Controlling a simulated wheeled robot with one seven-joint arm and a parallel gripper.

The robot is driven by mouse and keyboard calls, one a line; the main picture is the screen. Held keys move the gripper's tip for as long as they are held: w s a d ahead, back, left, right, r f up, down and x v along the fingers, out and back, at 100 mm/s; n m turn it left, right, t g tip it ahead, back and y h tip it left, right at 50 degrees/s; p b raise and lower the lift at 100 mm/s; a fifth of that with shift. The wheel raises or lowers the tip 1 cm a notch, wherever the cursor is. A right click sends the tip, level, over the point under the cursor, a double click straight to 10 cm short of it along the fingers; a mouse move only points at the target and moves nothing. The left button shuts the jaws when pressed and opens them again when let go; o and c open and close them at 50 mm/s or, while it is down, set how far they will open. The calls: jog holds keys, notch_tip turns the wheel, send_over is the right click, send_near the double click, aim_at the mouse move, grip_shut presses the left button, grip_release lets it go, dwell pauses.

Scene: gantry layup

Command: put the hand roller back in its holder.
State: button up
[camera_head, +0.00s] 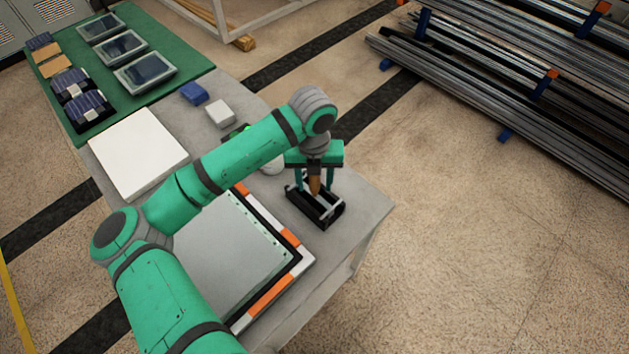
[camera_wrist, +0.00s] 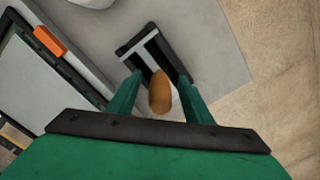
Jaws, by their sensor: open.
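The hand roller (camera_head: 315,185) has a brown wooden handle that stands up from the black holder (camera_head: 294,199) near the table's right edge. In the wrist view the handle (camera_wrist: 160,93) points at the camera, with a pale T-shaped metal part (camera_wrist: 149,46) at the black holder's frame (camera_wrist: 122,53). The roller appears to sit within the holder, but its lower part is partly hidden. My gripper (camera_head: 315,188) points down over the holder. Its green fingers are open, one on each side of the handle, with visible gaps in the wrist view (camera_wrist: 160,80).
A framed plate (camera_head: 220,250) with orange and white edging lies left of the holder. A white slab (camera_head: 138,152), a blue block (camera_head: 194,93) and a white block (camera_head: 220,113) are farther back on the grey table. Free floor lies right of the table.

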notch_tip(320, 180, up, 10)
jog(key=shift+a+r, duration=0.1)
jog(key=shift+r, duration=0.15)
